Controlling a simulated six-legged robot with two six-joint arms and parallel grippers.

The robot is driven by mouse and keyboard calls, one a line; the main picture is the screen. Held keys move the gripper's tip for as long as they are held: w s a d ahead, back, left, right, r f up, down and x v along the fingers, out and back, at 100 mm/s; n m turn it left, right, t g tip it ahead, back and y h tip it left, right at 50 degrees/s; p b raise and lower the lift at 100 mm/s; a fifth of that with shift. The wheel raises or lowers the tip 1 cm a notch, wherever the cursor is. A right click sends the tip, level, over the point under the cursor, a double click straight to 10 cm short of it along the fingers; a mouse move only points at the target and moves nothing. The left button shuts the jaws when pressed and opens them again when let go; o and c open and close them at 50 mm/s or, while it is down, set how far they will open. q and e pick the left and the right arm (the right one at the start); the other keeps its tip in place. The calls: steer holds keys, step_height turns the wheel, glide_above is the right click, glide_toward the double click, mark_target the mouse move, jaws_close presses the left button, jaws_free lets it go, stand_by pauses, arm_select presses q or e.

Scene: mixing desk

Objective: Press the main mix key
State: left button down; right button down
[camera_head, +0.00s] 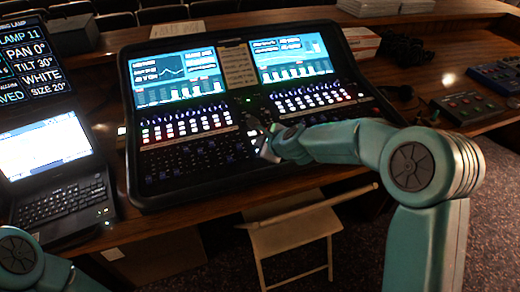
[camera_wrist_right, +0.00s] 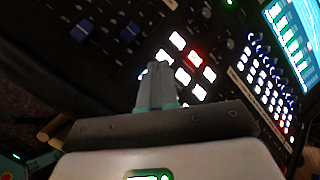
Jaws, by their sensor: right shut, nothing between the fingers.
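The mixing desk (camera_head: 135,168) is a black console on the wooden table, with two lit screens and rows of glowing keys. My right gripper (camera_head: 262,131) is shut and empty over the middle of its panel. In the right wrist view, its closed fingertips (camera_wrist_right: 160,70) point at a group of white-lit keys (camera_wrist_right: 178,40). A red-lit key (camera_wrist_right: 195,58) sits among these keys, just right of the fingertips. The fingers hide part of the panel. I cannot read which key is the main mix key or tell whether the fingertips touch the panel. My left gripper is out of view.
An open laptop (camera_head: 50,203) stands left of the desk, below a dark display (camera_head: 28,50). Headphones (camera_head: 405,92) and small control boxes (camera_head: 467,106) lie to the right. A folding chair (camera_head: 290,232) stands in front of the table. Blue fader caps (camera_wrist_right: 82,30) show in the wrist view.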

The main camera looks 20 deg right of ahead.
steer(key=r+p, duration=0.2)
steer(key=r, duration=0.1)
steer(key=r+p, duration=0.1)
steer(key=shift+s+r+p, duration=0.25)
steer(key=shift+p, duration=0.05)
stand_by(0.6)
